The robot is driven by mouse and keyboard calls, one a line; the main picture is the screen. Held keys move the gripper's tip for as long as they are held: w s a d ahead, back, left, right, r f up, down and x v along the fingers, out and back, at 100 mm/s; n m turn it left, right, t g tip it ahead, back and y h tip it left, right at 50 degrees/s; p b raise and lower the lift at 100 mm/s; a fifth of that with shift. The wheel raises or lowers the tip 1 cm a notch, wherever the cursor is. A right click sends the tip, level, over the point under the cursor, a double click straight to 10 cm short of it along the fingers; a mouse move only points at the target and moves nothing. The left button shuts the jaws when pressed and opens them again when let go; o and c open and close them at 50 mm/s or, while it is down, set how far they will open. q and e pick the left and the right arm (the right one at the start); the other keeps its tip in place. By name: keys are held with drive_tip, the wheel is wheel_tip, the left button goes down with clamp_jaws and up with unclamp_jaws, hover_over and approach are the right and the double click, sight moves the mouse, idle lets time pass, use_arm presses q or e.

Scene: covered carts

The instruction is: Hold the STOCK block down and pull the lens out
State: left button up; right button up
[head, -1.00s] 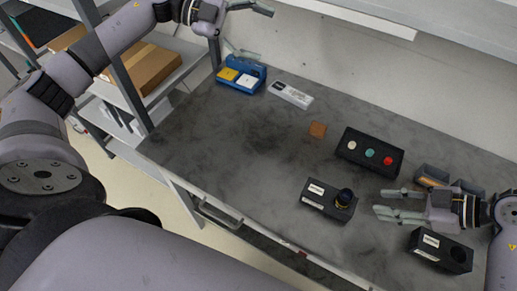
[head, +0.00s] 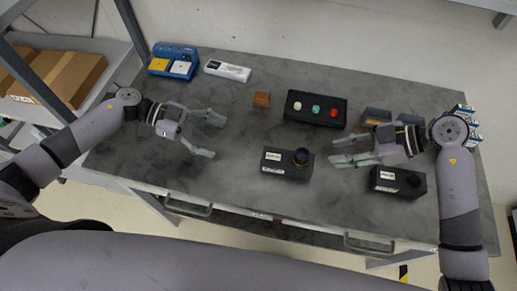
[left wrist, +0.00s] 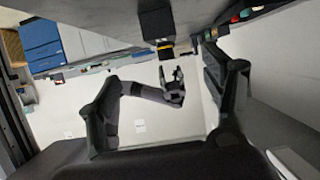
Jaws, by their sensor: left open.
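A black block (head: 280,164) with a white label lies at the table's front middle. A dark round lens (head: 302,156) stands at its right end. The label is too small to read. A second black block (head: 385,180) with a dark round opening lies further right. My left gripper (head: 217,137) is open and empty, left of the lens block and apart from it. My right gripper (head: 333,151) is just right of the lens, fingers apart with nothing between them. In the left wrist view, the lens block (left wrist: 156,20) shows beyond my open left fingers.
A black button box (head: 315,118) with white, teal and red buttons lies behind the lens block. A brown cube (head: 261,100), a white labelled box (head: 228,71) and a blue holder (head: 160,64) stand further left. Grey bins (head: 377,117) sit behind my right gripper. The table's left front is clear.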

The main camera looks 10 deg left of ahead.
sight(264, 155)
use_arm(q)
drive_tip(key=x, duration=1.6)
drive_tip(key=shift+d, duration=0.1)
drive_tip(key=shift+c, duration=0.4)
